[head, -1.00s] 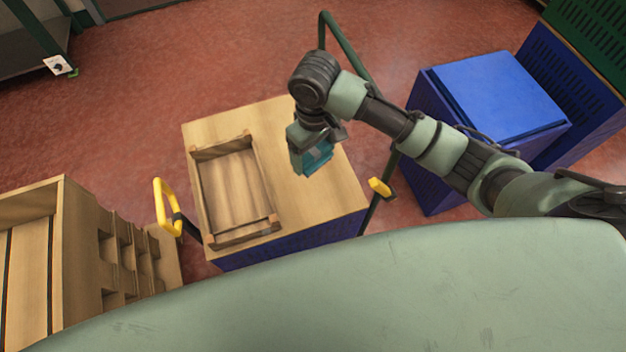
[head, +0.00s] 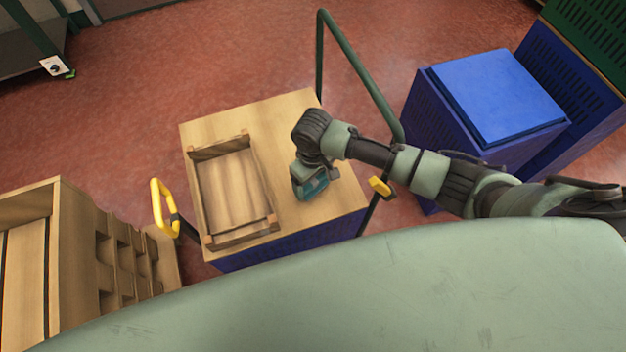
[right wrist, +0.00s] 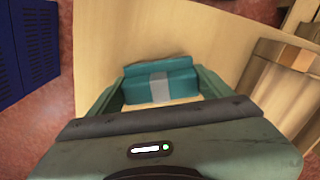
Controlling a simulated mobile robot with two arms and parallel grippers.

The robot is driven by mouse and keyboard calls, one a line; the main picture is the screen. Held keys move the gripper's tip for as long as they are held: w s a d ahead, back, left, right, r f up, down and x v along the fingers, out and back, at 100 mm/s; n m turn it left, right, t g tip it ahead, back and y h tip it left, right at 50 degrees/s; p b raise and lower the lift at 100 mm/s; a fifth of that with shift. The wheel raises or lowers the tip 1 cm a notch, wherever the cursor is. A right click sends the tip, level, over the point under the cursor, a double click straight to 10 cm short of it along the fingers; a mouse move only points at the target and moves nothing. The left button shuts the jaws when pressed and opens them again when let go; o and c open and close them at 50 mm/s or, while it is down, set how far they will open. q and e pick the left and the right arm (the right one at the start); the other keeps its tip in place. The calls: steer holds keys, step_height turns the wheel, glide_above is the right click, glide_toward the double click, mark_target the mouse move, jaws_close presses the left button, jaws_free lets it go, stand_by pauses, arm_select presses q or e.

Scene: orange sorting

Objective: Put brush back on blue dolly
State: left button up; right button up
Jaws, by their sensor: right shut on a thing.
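The teal brush (head: 316,187) is in my right gripper (head: 308,181), over the right half of the wooden top of the blue-sided dolly (head: 338,205). In the right wrist view the brush (right wrist: 158,86) shows as a teal block with a grey patch between the two fingers of the right gripper (right wrist: 160,98). The gripper is shut on it. The brush is very low over the wooden top, and I cannot tell whether it touches. My left gripper is not in view.
An empty wooden crate (head: 273,222) stands on the dolly's left half. Blue crates (head: 500,95) stand at the right, a wooden shelf unit (head: 85,260) at the left.

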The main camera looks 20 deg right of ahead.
steer(key=o, duration=1.3)
steer(key=shift+f, duration=0.1)
step_height(320, 180, up, 12)
steer(key=shift+r+p, duration=0.2)
steer(key=shift+p, duration=0.2)
